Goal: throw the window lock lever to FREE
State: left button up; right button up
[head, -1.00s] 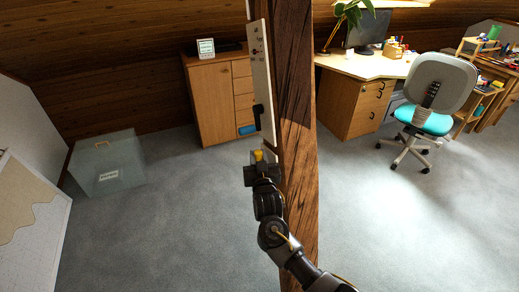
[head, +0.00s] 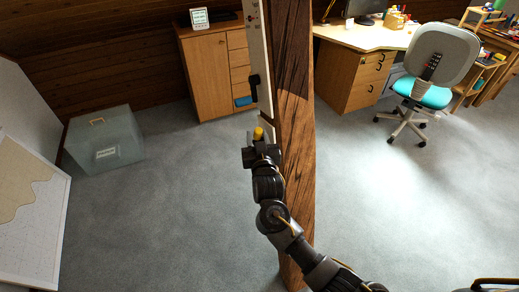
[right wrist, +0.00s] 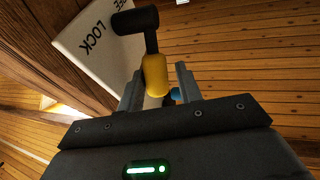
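A pale lock plate (head: 265,60) is fixed to the left side of the timber post (head: 292,110). In the right wrist view the plate (right wrist: 85,50) reads LOCK, with the end of another word, "EE", near its far end. A black lever (right wrist: 150,42) stands out from the plate and ends in a yellow grip (right wrist: 155,75). My right gripper (right wrist: 160,88) is open, with its fingers apart on either side of the yellow grip. A gap shows on the grip's right; left contact is unclear. In the head view my right gripper (head: 260,148) is below the plate.
A wooden cabinet (head: 208,75) stands behind the post. A translucent box (head: 105,140) is on the carpet at left, near a pale board (head: 30,225). A desk (head: 350,75) and an office chair (head: 430,75) are at right. Carpet is clear on both sides.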

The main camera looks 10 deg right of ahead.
jog(key=s, duration=0.7)
jog(key=shift+b, duration=0.45)
jog(key=shift+d, duration=0.1)
